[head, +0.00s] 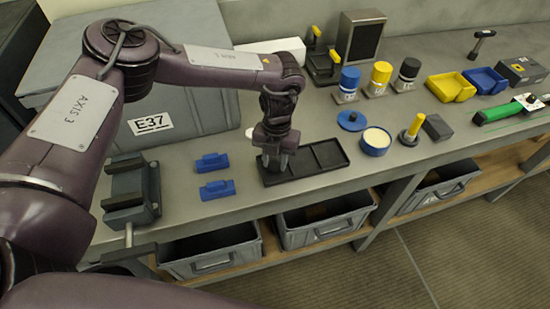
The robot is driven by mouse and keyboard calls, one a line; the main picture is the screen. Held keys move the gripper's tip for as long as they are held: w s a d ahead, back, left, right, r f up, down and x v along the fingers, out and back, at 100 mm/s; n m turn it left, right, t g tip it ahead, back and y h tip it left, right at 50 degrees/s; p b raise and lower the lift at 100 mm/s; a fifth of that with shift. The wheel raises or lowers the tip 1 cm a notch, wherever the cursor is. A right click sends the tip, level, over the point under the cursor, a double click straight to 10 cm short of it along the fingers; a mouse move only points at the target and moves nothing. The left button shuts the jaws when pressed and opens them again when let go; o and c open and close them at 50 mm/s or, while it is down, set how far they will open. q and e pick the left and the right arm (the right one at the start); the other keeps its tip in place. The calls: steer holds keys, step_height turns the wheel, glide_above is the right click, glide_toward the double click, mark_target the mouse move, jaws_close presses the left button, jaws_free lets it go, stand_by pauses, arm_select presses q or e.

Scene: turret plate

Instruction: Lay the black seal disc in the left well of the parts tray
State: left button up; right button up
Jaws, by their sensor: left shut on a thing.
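The black parts tray (330,155) lies on the bench in the middle of the head view, with its wells side by side. My left gripper (274,165) points down at the tray's left well, fingers low over it. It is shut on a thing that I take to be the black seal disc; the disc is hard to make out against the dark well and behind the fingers. I cannot tell whether it touches the well floor. The middle and right wells look empty. My right gripper is out of view.
Two blue blocks (214,188) and a vise (131,195) stand left of the tray. A blue lid (352,121), a round blue tub (375,142) and capped bottles (380,76) stand to the right. A grey case (190,104) is behind. Bins sit below the bench.

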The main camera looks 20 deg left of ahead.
mark_target(276, 162)
arm_select(q)
steer(key=o, duration=1)
steer(key=shift+r, duration=0.1)
steer(key=shift+w+r, duration=0.1)
steer(key=shift+r, duration=0.15)
steer(key=r+b, duration=0.1)
steer(key=r, duration=0.3)
steer(key=r+b, duration=0.1)
steer(key=r, duration=0.1)
steer(key=shift+w+r+b, duration=0.2)
steer(key=shift+w+b, duration=0.1)
steer(key=shift+w, duration=0.05)
steer(key=shift+r, duration=0.4)
